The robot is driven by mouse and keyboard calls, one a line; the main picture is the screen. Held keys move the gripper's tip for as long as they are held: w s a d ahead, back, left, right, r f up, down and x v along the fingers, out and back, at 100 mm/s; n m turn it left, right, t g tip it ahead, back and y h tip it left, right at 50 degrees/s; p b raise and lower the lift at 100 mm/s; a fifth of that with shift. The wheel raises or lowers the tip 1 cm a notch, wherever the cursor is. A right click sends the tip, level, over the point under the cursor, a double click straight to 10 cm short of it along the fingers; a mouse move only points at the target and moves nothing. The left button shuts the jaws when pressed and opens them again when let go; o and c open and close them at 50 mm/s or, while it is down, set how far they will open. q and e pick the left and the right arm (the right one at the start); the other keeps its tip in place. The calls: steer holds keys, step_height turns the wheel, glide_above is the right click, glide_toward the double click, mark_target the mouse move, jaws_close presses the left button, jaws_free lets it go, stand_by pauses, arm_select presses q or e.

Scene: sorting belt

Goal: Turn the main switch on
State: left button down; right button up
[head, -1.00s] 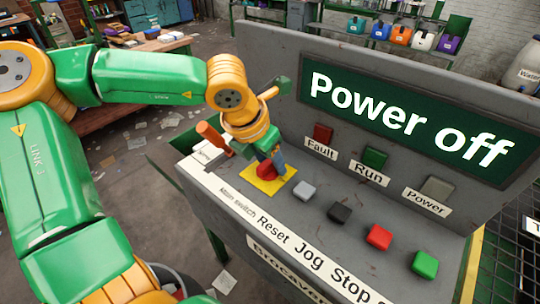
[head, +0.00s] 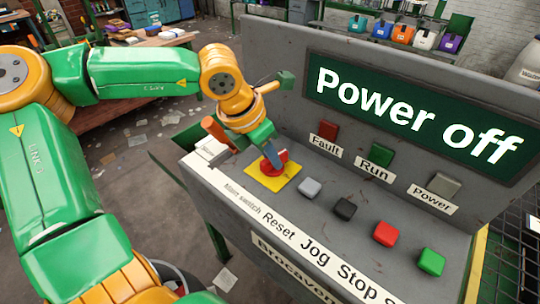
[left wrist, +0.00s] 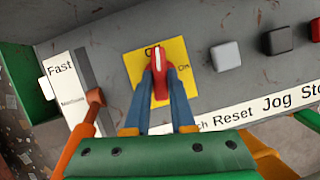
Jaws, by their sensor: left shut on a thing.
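The main switch is a red rotary knob (head: 272,161) on a yellow plate (head: 264,179) on the grey console. In the left wrist view the red knob (left wrist: 158,74) has a white mark pointing up toward "Off"; "On" is printed to its right on the yellow plate (left wrist: 136,66). My left gripper (head: 271,158) comes down over the knob, its two blue fingers on either side of it, shut on it. The fingers hide part of the knob's sides. The large display (head: 415,115) reads "Power off". My right gripper is in neither view.
An orange-handled lever (head: 218,133) stands close to the left of my gripper, near a "Fast" label (left wrist: 60,75). Grey, black, red and green buttons line the console right of the switch. Fault, Run and Power lamps look unlit below the display.

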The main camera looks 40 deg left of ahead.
arm_select(q)
steer(key=m+h, duration=0.1)
steer(key=m, duration=0.1)
steer(key=shift+w+a+r+m, duration=0.1)
steer(key=shift+m, duration=0.2)
steer(key=m, duration=0.2)
steer(key=m+g+h+p, duration=0.1)
steer(key=m, duration=0.2)
steer(key=shift+w+a+m+g+h, duration=0.1)
steer(key=shift+w+m+g+h, duration=0.05)
steer(key=shift+m+g+h, duration=0.15)
steer(key=m+g, duration=0.1)
steer(key=m, duration=0.2)
steer(key=shift+w+h+p, duration=0.1)
steer(key=shift+h+p, duration=0.2)
steer(key=shift+p, duration=0.05)
steer(key=shift+m+g, duration=1)
steer(key=shift+m, duration=1.1)
steer(key=c, duration=0.8)
jaws_free()
steer(key=shift+w, duration=0.1)
steer(key=shift+o, duration=0.2)
steer(key=v, duration=0.6)
steer(key=shift+r, duration=0.35)
